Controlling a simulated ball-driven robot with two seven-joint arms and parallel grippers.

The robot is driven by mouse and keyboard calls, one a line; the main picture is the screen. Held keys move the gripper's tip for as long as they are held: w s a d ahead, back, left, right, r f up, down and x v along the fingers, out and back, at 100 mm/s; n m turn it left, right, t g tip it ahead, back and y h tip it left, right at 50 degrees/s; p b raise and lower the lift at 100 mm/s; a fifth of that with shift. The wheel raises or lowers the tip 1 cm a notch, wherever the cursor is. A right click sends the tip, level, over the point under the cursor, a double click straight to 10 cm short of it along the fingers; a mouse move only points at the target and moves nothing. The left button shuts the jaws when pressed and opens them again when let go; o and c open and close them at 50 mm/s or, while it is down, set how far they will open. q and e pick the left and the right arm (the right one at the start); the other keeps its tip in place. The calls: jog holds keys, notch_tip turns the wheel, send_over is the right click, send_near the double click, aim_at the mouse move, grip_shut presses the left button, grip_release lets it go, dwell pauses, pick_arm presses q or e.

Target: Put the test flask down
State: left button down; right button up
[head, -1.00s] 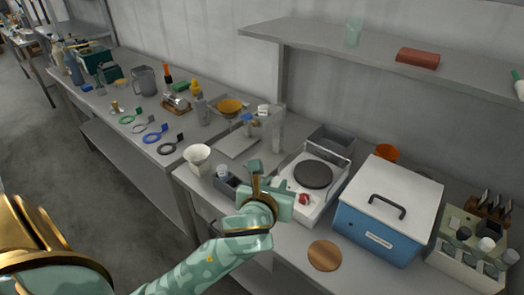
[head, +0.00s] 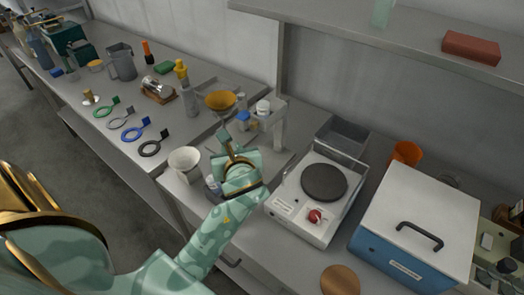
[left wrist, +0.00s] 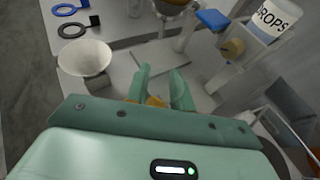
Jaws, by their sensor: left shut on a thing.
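My left gripper (head: 228,146) is in the middle of the head view, over the bench between the white bowl and the hot plate. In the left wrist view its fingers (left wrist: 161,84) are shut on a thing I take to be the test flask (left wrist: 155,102). A flat grey plate (left wrist: 165,57) lies just beyond the fingertips. My right gripper is not in view.
The white bowl (head: 185,164) stands left of the gripper. The stand with the white drops bottle (head: 263,107) is just behind it. The hot plate (head: 318,205) and blue box (head: 414,225) are to the right. Coloured rings (head: 137,130) lie on the left bench.

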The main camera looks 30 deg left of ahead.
pick_arm(q)
jog(key=w+f+b, duration=0.1)
jog(key=w+f, duration=0.1)
jog(key=w, duration=0.2)
jog(key=w+f+b, duration=0.2)
jog(key=w+f, duration=0.1)
jog(key=w, duration=0.1)
jog(key=w+d+f+b, duration=0.1)
jog(key=w+f+b, duration=0.1)
jog(key=w, duration=0.2)
jog(key=shift+w+f, duration=0.2)
jog(key=shift+f, duration=0.05)
jog(key=shift+w, duration=0.1)
jog(key=shift+r, duration=0.1)
jog(key=c, duration=1.2)
grip_release()
